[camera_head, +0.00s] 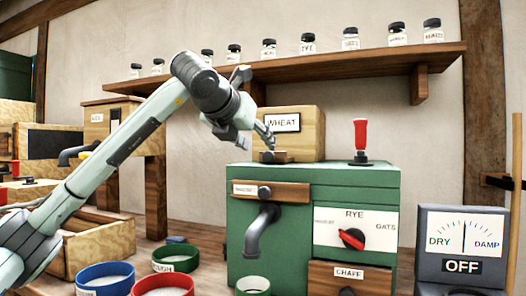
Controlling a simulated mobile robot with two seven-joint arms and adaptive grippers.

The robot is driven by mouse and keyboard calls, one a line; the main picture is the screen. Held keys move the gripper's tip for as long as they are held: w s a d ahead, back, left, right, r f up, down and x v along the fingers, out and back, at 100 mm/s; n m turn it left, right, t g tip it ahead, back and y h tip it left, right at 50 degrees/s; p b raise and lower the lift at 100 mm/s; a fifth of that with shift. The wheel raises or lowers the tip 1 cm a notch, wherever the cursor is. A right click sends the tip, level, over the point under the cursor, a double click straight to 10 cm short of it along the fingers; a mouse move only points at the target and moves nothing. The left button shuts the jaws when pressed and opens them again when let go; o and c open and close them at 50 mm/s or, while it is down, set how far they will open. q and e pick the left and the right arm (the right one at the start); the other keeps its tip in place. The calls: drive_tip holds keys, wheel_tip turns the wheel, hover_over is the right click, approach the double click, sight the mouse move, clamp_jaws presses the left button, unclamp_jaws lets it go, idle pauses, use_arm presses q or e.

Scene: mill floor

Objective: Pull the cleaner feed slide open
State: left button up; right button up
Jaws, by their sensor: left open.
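The green cleaner machine (239,225) stands on the bench, right of centre. A wooden box labelled WHEAT (305,147) sits on top of it. A small wooden slide with a dark knob (268,157) sticks out at the foot of this box; it looks like the feed slide. My left gripper (268,142) is open, pointing down and right, just above the knob. Whether its fingers touch or surround the knob I cannot tell. My gripper hides part of the box's left side. My right gripper is not in view.
The machine's front has a wooden panel with a knob (290,192), a grey spout (260,230), a red dial (351,238) and a CHAFF drawer (349,273). A red-handled lever (361,140) stands on top. Blue (105,270) and red (163,280) tubs stand at front left. A jar shelf (330,66) runs above.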

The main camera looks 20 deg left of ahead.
use_arm(q)
drive_tip(key=v, duration=0.5)
idle(0.4)
